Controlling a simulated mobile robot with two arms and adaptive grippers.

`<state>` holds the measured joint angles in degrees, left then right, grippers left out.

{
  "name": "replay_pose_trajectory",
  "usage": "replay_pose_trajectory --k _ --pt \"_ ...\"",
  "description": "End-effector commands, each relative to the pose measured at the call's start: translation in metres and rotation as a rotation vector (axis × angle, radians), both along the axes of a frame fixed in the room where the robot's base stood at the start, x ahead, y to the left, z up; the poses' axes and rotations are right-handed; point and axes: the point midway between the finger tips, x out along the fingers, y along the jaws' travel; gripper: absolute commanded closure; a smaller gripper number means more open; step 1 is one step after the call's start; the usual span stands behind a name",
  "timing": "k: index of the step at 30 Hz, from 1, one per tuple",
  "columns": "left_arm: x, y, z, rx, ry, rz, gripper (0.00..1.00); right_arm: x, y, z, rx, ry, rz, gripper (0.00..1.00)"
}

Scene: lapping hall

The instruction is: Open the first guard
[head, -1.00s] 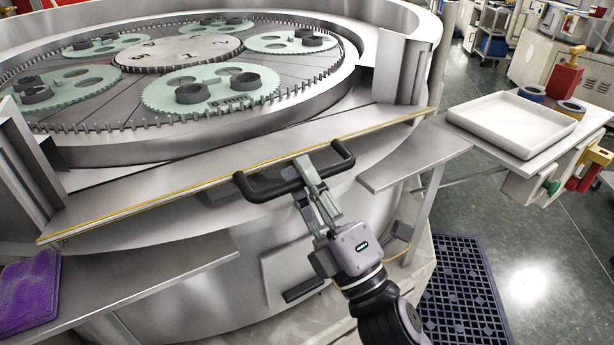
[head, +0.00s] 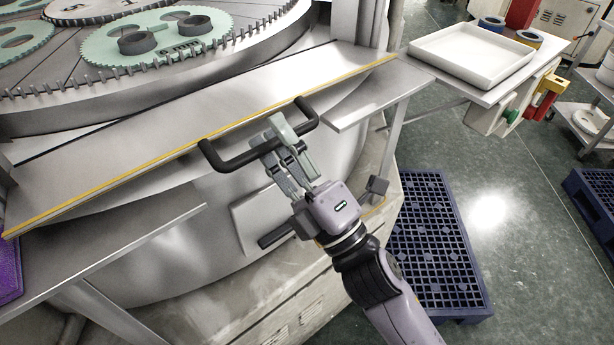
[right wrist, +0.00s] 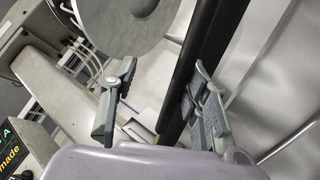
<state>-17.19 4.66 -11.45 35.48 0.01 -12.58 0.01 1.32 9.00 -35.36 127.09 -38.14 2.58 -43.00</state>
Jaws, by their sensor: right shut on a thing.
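The guard (head: 130,162) is a long bare metal panel with a yellow strip along its near edge. It lies sloped in front of the round lapping machine (head: 60,118) in the head view. A black U-shaped handle (head: 228,163) stands out from its near edge. My right gripper (head: 277,137) is shut on the handle, near its middle. In the right wrist view, the dark handle bar (right wrist: 192,65) runs between the fingers of my gripper (right wrist: 160,108), closer to the right one. My left gripper is not in view.
Metal shelves flank the handle, left (head: 130,235) and right (head: 372,98). A white tray (head: 470,55) stands on a side table at upper right. A blue grid platform (head: 435,245) lies on the floor. A purple pad (head: 10,270) shows at far left.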

Motion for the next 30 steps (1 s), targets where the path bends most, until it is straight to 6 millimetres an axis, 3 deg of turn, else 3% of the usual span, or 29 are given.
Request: replay_pose_trajectory --k 12,27,30 --pt "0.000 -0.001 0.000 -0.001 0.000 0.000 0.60 -0.043 -0.040 -0.037 0.004 -0.002 0.003 0.67" --pt "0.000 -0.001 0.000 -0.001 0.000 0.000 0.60 -0.052 -0.048 -0.046 0.002 -0.004 0.002 0.67" --pt "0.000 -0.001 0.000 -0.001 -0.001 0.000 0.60 -0.051 -0.048 -0.047 -0.004 -0.007 -0.003 0.72"
